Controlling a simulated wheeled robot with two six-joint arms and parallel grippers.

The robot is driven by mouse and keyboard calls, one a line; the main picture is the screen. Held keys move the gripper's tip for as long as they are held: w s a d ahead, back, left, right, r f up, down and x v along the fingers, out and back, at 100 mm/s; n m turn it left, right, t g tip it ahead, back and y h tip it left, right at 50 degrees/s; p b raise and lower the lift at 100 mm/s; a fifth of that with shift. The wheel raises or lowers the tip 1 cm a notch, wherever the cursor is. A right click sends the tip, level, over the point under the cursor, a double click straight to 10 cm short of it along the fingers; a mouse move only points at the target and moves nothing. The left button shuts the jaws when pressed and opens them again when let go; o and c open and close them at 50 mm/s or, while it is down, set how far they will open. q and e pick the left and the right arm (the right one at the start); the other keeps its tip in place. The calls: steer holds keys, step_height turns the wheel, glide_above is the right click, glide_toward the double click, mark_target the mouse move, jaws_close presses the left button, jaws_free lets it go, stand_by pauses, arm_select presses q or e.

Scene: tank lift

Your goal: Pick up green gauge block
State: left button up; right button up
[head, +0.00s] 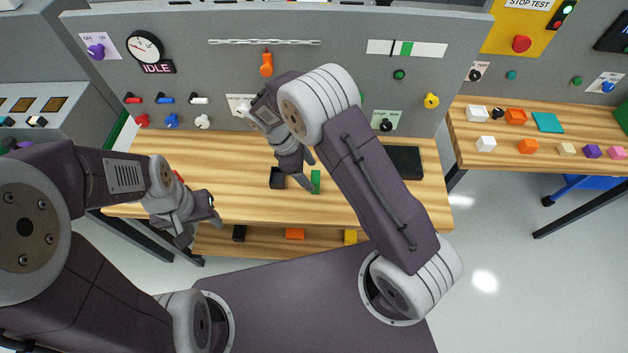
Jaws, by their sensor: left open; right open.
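The green gauge block (316,181) is a small, narrow upright-looking shape on the wooden bench top (245,200), near its middle. My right gripper (308,173) is open, with its fingers just to the left of the block and very close to it. I cannot tell whether they touch it. My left gripper (202,222) is open and empty near the front left edge of the bench, well away from the block.
A black block (277,178) sits just left of the green one, and a black tray (404,162) lies to the right. A lower shelf holds black, orange (295,234) and yellow blocks. The grey control panel (330,75) rises behind. A second bench (548,153) holds several small blocks.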

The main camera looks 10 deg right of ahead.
mark_target(315, 176)
steer(key=shift+x, duration=0.95)
steer(key=x, duration=0.2)
steer(key=p+x, duration=0.1)
steer(key=x, duration=0.1)
steer(key=shift+s+d+r, duration=0.1)
steer(key=shift+d, duration=0.25)
steer(key=shift+d+f, duration=0.2)
steer(key=shift+f, duration=0.3)
steer(key=c, duration=1.5)
steer(key=shift+r, duration=0.15)
steer(key=shift+r, duration=0.3)
steer(key=r, duration=0.4)
steer(key=shift+s+d+b, duration=0.3)
steer(key=shift+s, duration=0.05)
steer(key=s+d+r, duration=0.4)
steer(key=s, duration=0.1)
steer(key=s+d+r, duration=0.2)
steer(key=s+d, duration=0.1)
steer(key=shift+s+r+b, duration=0.15)
steer(key=shift+b, duration=0.15)
